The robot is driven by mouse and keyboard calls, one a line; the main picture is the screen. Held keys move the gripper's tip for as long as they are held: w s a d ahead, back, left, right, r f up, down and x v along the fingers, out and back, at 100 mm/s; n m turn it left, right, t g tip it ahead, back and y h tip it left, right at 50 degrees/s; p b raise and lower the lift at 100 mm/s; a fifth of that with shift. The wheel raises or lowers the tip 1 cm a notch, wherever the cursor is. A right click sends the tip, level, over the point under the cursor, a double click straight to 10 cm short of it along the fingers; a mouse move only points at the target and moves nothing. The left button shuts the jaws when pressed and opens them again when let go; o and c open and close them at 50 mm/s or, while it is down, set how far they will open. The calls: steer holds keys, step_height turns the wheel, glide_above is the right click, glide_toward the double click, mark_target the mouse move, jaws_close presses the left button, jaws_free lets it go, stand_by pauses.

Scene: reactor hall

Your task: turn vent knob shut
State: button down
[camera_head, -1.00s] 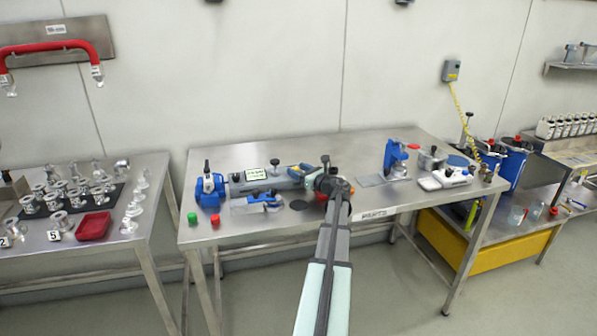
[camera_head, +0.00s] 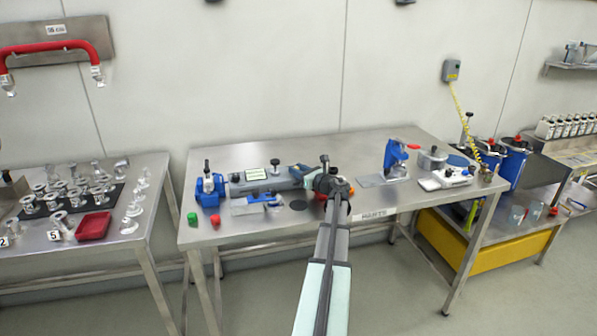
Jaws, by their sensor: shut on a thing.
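A long grey device (camera_head: 262,185) with a pale label or screen lies on the middle steel table. A small black knob (camera_head: 275,163) stands on its top. My gripper (camera_head: 325,184) is at the device's right end, with my arm reaching in from the front. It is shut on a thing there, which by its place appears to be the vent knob. The knob and the fingertips are hidden behind my wrist, so the knob's angle cannot be seen.
A blue clamp-like unit (camera_head: 208,188) stands at the device's left end. A green cap (camera_head: 192,219) and a red cap (camera_head: 215,221) sit near the front left edge. A blue press (camera_head: 393,158) and a white scale-like unit (camera_head: 446,178) stand to the right. The table's front middle is mostly clear.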

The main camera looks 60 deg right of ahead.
steer(key=shift+d+y, duration=0.1)
steer(key=shift+y, duration=0.2)
steer(key=n+y, duration=0.2)
steer(key=shift+d+t+y, duration=0.3)
steer(key=shift+t+y, duration=0.1)
steer(key=n+y, duration=0.2)
steer(key=y, duration=0.1)
steer(key=shift+d+n+y, duration=0.2)
steer(key=shift+n+y, duration=0.1)
steer(key=n+g+y, duration=0.1)
steer(key=n+y, duration=0.2)
steer(key=y, duration=0.1)
steer(key=shift+w+d+y, duration=0.1)
steer(key=shift+d+y, duration=0.05)
steer(key=shift+y, duration=0.15)
steer(key=shift+n+g+y, duration=0.6)
steer(key=shift+n+y, duration=0.2)
steer(key=shift+y, duration=0.4)
steer(key=c, duration=0.8)
jaws_free()
